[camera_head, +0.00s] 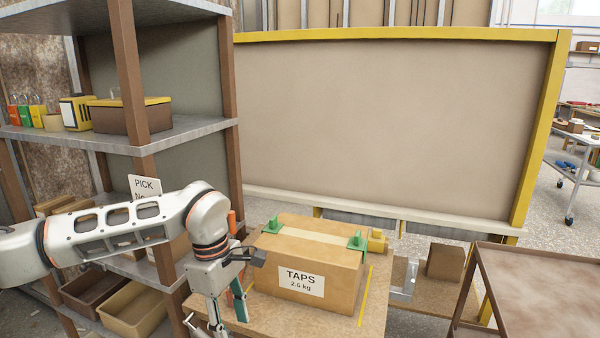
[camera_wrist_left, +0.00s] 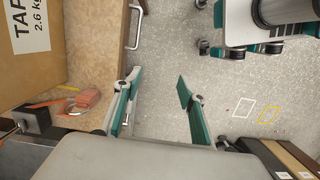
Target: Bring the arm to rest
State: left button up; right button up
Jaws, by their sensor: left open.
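My left arm comes in from the left in the head view, with its left gripper (camera_head: 222,318) hanging down beside the left edge of the workbench. The gripper also shows in the left wrist view (camera_wrist_left: 157,92), where its two green-padded fingers are apart with nothing between them and bare floor below. My right gripper is in neither view. A cardboard box labelled TAPS 2.6 kg (camera_head: 308,265) stands on the bench (camera_head: 345,318), just right of the left gripper and apart from its fingers.
A shelf rack (camera_head: 165,135) with locks and boxes stands at the left, close behind the arm. A yellow-framed panel (camera_head: 400,125) stands behind the bench. A brown tray-topped cart (camera_head: 540,290) is at the right. In the left wrist view, speckled floor (camera_wrist_left: 165,50) lies beside the bench.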

pick_arm(q)
jog(key=s+d+f+n+g+h, duration=0.1)
jog(key=s+d+f+g+h, duration=0.1)
jog(key=s+d+h, duration=0.5)
jog(key=s+d+f+n+g, duration=0.15)
jog(key=s+d, duration=0.25)
jog(key=d, duration=0.6)
jog(key=s+d+r+n+h, duration=0.3)
jog(key=d+r+n+h, duration=0.6)
jog(key=h, duration=0.2)
jog(key=w+a+f+n+t+y, duration=0.1)
jog(key=w+a+f+n+t, duration=0.3)
jog(key=n+t, duration=0.6)
jog(key=w+a+f+n+t+y, duration=0.1)
jog(key=w+a+n+t, duration=0.4)
jog(key=n+t, duration=0.5)
jog(key=w+a+f+n+y, duration=0.1)
jog(key=a+f+n+y, duration=0.6)
jog(key=n, duration=0.3)
jog(key=s+a+f+n+g+y, duration=0.2)
jog(key=s+a+f+n+y, duration=0.2)
jog(key=f, duration=0.8)
jog(key=s+a+f+n+g+y, duration=0.3)
jog(key=s+a+f+n, duration=0.5)
jog(key=s+a+f, duration=0.3)
jog(key=shift+s+a+f+y, duration=0.3)
jog(key=shift+a+f+y, duration=0.1)
jog(key=shift+a+f, duration=0.45)
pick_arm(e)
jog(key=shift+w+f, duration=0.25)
